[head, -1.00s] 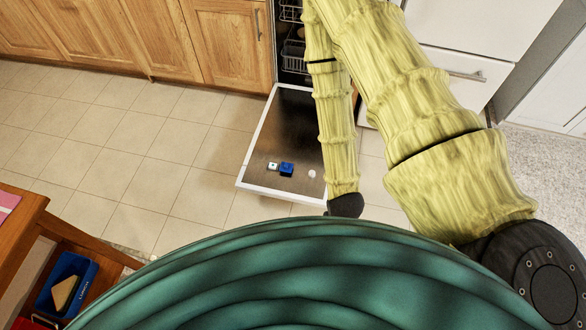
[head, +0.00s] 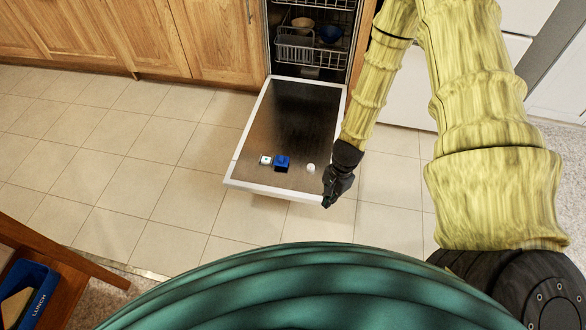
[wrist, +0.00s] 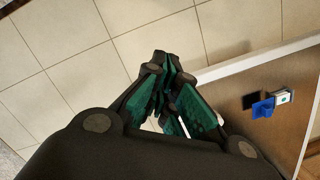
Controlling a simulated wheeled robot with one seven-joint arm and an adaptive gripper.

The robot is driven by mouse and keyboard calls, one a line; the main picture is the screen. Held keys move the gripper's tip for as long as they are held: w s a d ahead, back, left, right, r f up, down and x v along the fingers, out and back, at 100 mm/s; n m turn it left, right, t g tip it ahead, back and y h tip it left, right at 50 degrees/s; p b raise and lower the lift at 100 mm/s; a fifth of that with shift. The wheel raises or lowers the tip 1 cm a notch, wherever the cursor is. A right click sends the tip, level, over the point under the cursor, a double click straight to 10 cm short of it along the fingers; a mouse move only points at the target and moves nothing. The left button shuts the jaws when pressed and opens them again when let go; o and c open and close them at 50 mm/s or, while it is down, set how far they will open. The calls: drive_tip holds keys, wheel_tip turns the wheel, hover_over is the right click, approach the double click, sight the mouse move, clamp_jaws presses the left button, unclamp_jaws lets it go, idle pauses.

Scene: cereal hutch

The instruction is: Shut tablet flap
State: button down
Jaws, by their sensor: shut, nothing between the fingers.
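The open dishwasher door (head: 290,115) lies folded down, its dark inner face up. A blue flap-like piece (head: 283,163) stands on it near the free edge, beside a small white block (head: 266,160). In the wrist view the blue piece (wrist: 263,108) appears raised, with a dark square patch next to it; I cannot tell whether that is an opening. My gripper (head: 327,203) is shut and empty near the door's front right corner, apart from the blue piece. Its closed green-padded fingers (wrist: 168,62) show in the wrist view.
A round white cap (head: 311,168) sits on the door between the blue piece and my gripper. The dishwasher racks (head: 300,45) hold bowls. Tiled floor (head: 130,160) is clear left of the door. A wooden table (head: 50,250) with a blue lunch box (head: 30,290) stands at lower left.

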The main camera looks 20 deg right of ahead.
sight(283, 159)
drive_tip(key=w+d+f+m+t+y+b, duration=0.3)
drive_tip(key=w+m+b, duration=0.2)
drive_tip(key=w+b, duration=0.45)
drive_tip(key=w+d+f+m+t+y+b, duration=0.3)
drive_tip(key=w+m+b, duration=0.35)
drive_tip(key=w, duration=0.55)
drive_tip(key=shift+n+h, duration=0.3)
drive_tip(key=shift+n, duration=0.15)
drive_tip(key=b+x, duration=0.2)
drive_tip(key=x, duration=0.1)
drive_tip(key=b+x, duration=0.2)
drive_tip(key=x, duration=0.1)
drive_tip(key=b+x, duration=0.2)
drive_tip(key=x, duration=0.1)
drive_tip(key=shift+f, duration=0.5)
drive_tip(key=shift+w+a+r+b, duration=0.2)
drive_tip(key=shift+w+a+b, duration=0.45)
drive_tip(key=shift+a, duration=0.15)
drive_tip(key=shift+w+a+r+b, duration=0.15)
drive_tip(key=shift+w+a+b, duration=0.3)
drive_tip(key=shift+a, duration=0.25)
drive_tip(key=shift+w+a, duration=0.1)
drive_tip(key=shift+w+a+p, duration=0.2)
drive_tip(key=shift+w+a, duration=0.25)
drive_tip(key=shift+a, duration=0.25)
drive_tip(key=shift+w+a+p, duration=0.2)
drive_tip(key=shift+w+a, duration=0.3)
drive_tip(key=shift+a, duration=0.2)
